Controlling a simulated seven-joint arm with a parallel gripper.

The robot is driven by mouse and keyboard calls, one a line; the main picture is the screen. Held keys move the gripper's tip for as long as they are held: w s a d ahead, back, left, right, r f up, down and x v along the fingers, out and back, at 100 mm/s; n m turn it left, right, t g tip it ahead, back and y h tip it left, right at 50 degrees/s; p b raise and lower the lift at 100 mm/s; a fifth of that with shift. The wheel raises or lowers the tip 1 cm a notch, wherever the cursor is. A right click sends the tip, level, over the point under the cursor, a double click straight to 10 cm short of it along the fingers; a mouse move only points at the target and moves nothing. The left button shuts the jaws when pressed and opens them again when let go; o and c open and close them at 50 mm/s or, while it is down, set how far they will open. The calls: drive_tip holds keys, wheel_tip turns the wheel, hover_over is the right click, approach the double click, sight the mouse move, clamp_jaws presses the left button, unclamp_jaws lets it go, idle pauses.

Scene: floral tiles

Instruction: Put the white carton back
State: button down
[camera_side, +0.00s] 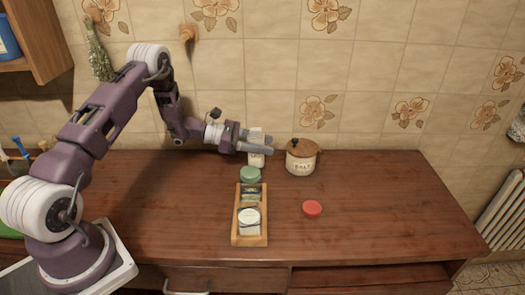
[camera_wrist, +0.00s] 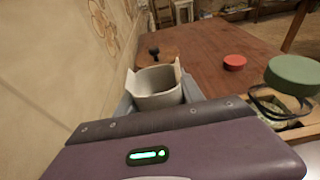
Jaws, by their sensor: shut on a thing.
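The white carton (camera_side: 257,160) is upright between the fingers of my gripper (camera_side: 257,143), behind the wooden rack. My gripper reaches in level from the left and is shut on it; the fingers hide its middle in the side view. In the wrist view the carton (camera_wrist: 158,97) shows as a pale, open-topped shape between the fingers. I cannot tell whether its base touches the counter. The wooden rack (camera_side: 237,233) stands in front of it, with a green-lidded jar (camera_side: 250,174) at its back end and a white-topped jar (camera_side: 249,217) near its front.
A white salt pot (camera_side: 300,162) with a brown lid stands just right of the carton. A red lid (camera_side: 312,208) lies on the counter (camera_side: 390,215), right of the rack. The right part of the counter is clear. The tiled wall (camera_side: 270,60) is close behind.

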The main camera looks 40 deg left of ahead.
drive_tip(key=shift+f, duration=0.75)
drive_tip(key=shift+f, duration=0.1)
drive_tip(key=c, duration=0.7)
unclamp_jaws()
